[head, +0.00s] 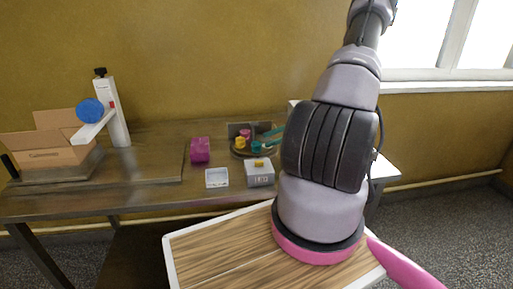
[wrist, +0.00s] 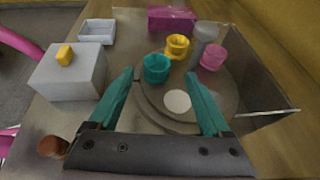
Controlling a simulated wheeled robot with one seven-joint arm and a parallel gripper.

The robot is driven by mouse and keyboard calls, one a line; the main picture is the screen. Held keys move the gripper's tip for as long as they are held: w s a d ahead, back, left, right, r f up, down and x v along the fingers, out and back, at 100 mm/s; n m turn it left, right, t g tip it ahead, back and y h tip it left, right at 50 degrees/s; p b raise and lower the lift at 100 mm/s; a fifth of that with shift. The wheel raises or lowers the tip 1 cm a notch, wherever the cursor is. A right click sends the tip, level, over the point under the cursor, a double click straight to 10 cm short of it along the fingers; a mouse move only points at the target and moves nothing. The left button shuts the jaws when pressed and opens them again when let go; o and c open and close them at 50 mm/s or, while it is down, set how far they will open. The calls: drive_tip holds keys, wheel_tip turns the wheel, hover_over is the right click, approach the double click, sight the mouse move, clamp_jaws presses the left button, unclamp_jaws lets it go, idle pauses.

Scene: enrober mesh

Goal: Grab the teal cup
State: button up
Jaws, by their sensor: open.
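The teal cup (wrist: 156,68) stands upright on a round grey tray (wrist: 150,110) in the wrist view, near the tray's left edge. My gripper (wrist: 160,85) has two teal fingers spread wide and nothing between them at the base. The cup lies ahead, between the lines of the fingertips and nearer the left one. I cannot tell whether the left finger touches it. In the head view the teal cup (head: 256,146) is small, and my teal finger (head: 272,134) shows beside my arm, just above and right of it.
On the tray are a yellow cup (wrist: 177,46), a pink cup (wrist: 212,58), a grey cylinder (wrist: 204,38) and a pale disc (wrist: 177,101). A white box (wrist: 72,75) with a yellow piece stands left. A magenta box (wrist: 172,19) is behind; a low panel (wrist: 262,85) stands right.

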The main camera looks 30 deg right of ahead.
sight(260, 143)
drive_tip(key=x, duration=0.4)
drive_tip(key=shift+s+a, duration=0.1)
drive_tip(key=shift+a, duration=0.3)
clamp_jaws()
